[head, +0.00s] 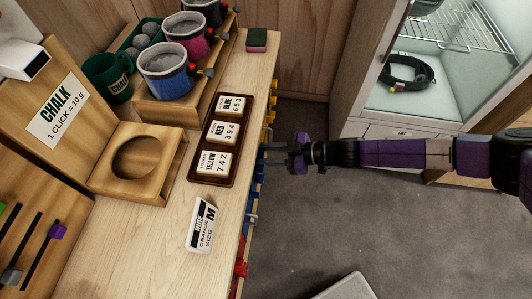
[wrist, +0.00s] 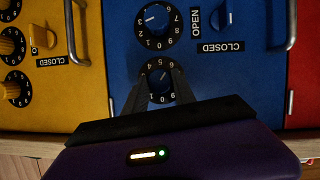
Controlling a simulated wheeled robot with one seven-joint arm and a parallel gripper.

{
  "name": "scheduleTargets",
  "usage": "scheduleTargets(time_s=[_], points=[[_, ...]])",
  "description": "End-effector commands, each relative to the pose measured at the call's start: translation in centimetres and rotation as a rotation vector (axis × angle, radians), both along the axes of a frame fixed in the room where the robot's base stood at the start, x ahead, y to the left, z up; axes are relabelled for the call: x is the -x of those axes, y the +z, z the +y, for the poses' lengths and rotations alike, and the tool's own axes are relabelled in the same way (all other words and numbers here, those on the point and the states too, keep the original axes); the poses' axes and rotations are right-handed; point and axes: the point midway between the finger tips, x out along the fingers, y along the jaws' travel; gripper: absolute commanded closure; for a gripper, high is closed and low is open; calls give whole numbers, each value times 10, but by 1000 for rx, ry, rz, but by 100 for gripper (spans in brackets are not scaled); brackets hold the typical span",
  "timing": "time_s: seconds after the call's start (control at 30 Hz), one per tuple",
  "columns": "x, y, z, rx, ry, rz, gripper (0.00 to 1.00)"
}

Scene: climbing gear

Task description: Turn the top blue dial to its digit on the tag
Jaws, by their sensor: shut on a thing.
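In the wrist view my gripper (wrist: 160,82) is shut on the dark blue knob of a dial (wrist: 158,97) on the blue front, the one nearest the wooden edge. Digits show around its ring; fingers and shadow hide part of it, and I cannot tell which digit its pointer marks. A second blue dial (wrist: 155,20) is beyond it, with a pale pointer line. In the head view my gripper (head: 276,155) is at the counter's front edge, where the dials are hidden. The BLUE tag (head: 230,105) appears to read 6 5 3.
The tag tray (head: 197,181) also holds RED (head: 220,133) and YELLOW (head: 213,162) tags. A yellow front (wrist: 80,85) with dials is left of the blue one, a red front (wrist: 304,70) right. A metal handle (wrist: 133,12) and a latch (wrist: 230,18) marked OPEN and CLOSED are nearby.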

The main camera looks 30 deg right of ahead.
Motion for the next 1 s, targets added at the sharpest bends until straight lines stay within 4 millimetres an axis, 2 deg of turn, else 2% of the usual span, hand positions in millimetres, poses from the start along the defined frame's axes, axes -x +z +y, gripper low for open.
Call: scheduleTargets(time_s=[0.27, 0.3, 0.37, 0.4, 0.73, 1.0], points=[[0, 0, 0, 0, 0, 0, 100], [0, 0, 0, 0, 0, 0, 61], [0, 0, 0, 0, 0, 0, 49], [0, 0, 0, 0, 0, 0, 47], [1, 1, -2, 1, -1, -1, 47], [23, 15, -30, 2, -2, -2, 47]])
